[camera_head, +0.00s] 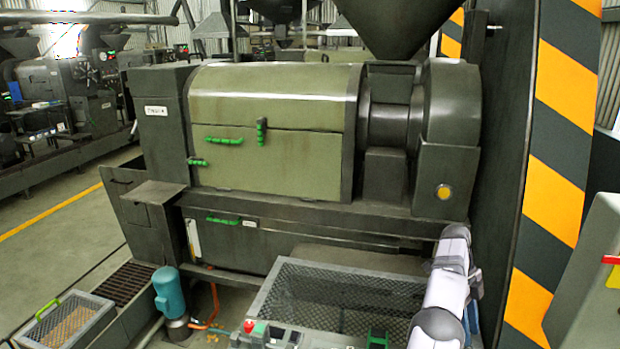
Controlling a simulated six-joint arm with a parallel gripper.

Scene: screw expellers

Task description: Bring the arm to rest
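Part of my white arm shows at the lower right, rising in front of the screw expeller (270,110). My gripper cannot be made out in this view, so whether it holds anything is not shown. The expeller has an olive cover with green handles (223,141) on its front. The cover looks closed. A dark hopper (400,25) stands above its right part.
A mesh-sided bin (340,295) stands below the expeller, close left of my arm. A striped pillar (550,170) and a grey-green cabinet (590,290) are at right. A blue motor (169,292) and a green-handled tray (65,322) are at lower left.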

